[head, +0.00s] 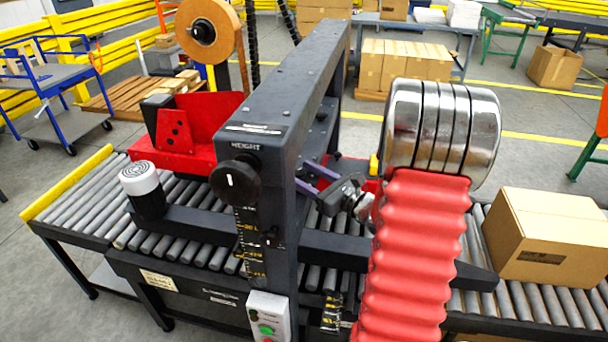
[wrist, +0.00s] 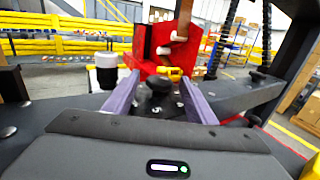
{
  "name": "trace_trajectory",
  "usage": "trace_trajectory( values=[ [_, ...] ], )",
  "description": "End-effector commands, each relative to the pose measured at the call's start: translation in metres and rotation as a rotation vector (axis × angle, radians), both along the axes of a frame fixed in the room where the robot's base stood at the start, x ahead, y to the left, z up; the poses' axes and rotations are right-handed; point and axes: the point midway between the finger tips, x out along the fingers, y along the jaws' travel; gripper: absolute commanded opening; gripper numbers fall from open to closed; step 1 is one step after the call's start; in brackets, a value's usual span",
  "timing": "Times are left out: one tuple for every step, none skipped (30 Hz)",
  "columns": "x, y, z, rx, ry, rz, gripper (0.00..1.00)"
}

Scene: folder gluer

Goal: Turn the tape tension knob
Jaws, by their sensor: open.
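A black knob (wrist: 160,86) with pale dial marks around it shows in the wrist view, between the two purple fingers of my gripper (wrist: 160,78). The fingers are apart, with visible gaps to the knob on both sides. Whether they reach down around it or stop short of it, I cannot tell. In the head view my gripper (head: 309,178) is partly hidden behind the dark machine frame, pointing left, and this knob is hidden. A different large black knob, the height knob (head: 235,181), is on the near face of the frame's post.
The dark frame (head: 300,90) rises close to my gripper. A white-topped black cylinder (head: 143,188) stands to the left, and a red tape unit (head: 190,135) with a tape roll (head: 208,30) is behind. A carton (head: 545,236) sits on the rollers at right.

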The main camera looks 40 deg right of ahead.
Motion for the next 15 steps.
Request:
trace_trajectory(
  values=[
    [0.0013, 0.0006, -0.0001, 0.0, 0.0, 0.001, 0.51],
    [0.0016, 0.0007, -0.0001, 0.0, 0.0, 0.001, 0.51],
    [0.0017, 0.0006, -0.0001, 0.0, 0.0, 0.0, 0.51],
    [0.0017, 0.0005, -0.0002, 0.0, 0.0, 0.0, 0.51],
    [0.0016, 0.0005, -0.0002, 0.0, 0.0, 0.0, 0.51],
    [0.0015, 0.0003, -0.0002, 0.0, 0.0, 0.0, 0.51],
    [0.0015, 0.0003, -0.0002, 0.0, 0.0, 0.0, 0.51],
    [0.0014, 0.0002, -0.0002, 0.0, 0.0, 0.0, 0.51],
    [0.0013, 0.0002, -0.0002, 0.0, 0.0, 0.0, 0.5],
    [0.0013, 0.0002, -0.0002, 0.0, 0.0, 0.0, 0.47],
    [0.0013, 0.0001, -0.0002, 0.0, 0.0, -0.001, 0.45],
    [0.0012, 0.0001, -0.0002, 0.0, 0.0, -0.001, 0.43],
    [0.0012, 0.0001, -0.0002, 0.0, 0.0, -0.001, 0.4],
    [0.0011, 0.0, -0.0002, 0.0, 0.0, -0.001, 0.38],
    [0.0011, -0.0001, -0.0002, 0.0, 0.0, -0.001, 0.36]
  ],
)
